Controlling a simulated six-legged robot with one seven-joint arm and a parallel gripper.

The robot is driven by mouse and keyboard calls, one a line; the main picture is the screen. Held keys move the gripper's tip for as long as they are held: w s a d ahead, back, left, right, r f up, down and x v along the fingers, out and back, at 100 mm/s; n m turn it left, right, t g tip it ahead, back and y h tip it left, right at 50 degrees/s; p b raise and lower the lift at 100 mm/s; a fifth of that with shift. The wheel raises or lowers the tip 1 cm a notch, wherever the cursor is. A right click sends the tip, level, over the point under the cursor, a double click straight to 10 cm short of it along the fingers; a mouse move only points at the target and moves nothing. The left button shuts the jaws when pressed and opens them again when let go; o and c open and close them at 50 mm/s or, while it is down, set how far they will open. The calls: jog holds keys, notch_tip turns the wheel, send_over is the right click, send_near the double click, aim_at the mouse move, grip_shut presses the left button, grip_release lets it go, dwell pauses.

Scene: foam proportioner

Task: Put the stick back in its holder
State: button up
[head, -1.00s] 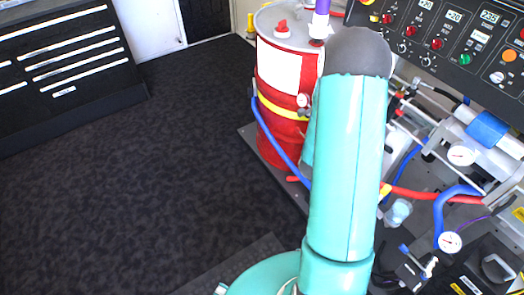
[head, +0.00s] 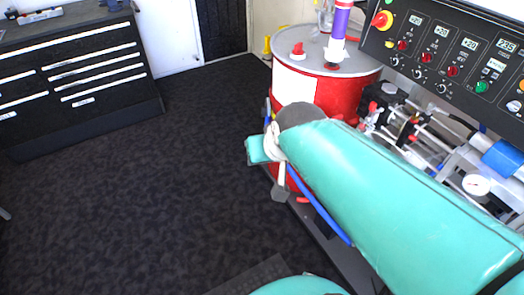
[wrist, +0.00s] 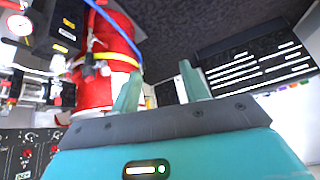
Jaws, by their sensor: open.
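My gripper (wrist: 160,80) shows in the wrist view with its two teal fingers apart and nothing seen between them.
A red drum (head: 292,87) with a grey lid and a purple-and-white pump (head: 339,28) stands beyond my arm. A control panel (head: 455,45) and piping are at right. A black drawer cabinet (head: 90,75) stands at left. The dark floor (head: 130,210) between is clear.

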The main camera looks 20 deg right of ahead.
jog(key=s+a+r+n+g, duration=0.1)
jog(key=s+r, duration=0.1)
jog(key=s, duration=0.5)
jog(key=shift+a+n, duration=0.3)
jog(key=shift+c, duration=1)
jog(key=shift+w+d, duration=0.1)
jog(key=shift+d, duration=0.1)
